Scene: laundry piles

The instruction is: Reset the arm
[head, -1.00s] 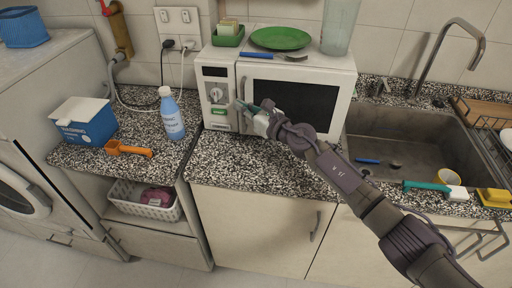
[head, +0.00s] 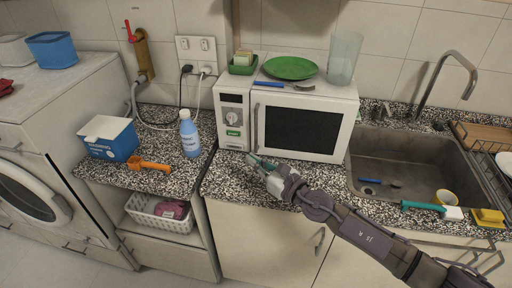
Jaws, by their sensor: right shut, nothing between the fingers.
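My right gripper (head: 262,166) shows in the head view, its arm coming in from the lower right. It is shut and empty. It hangs in front of the lower left part of the white microwave (head: 352,112), over the speckled counter. I cannot tell whether it touches the microwave. The microwave door is closed. My left gripper is out of view.
A green plate (head: 291,68), a fork-like utensil and a clear glass (head: 344,58) stand on the microwave. Left are a white-capped bottle (head: 189,135), a blue detergent box (head: 112,142) and an orange scoop (head: 149,164). The sink (head: 400,160) is right.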

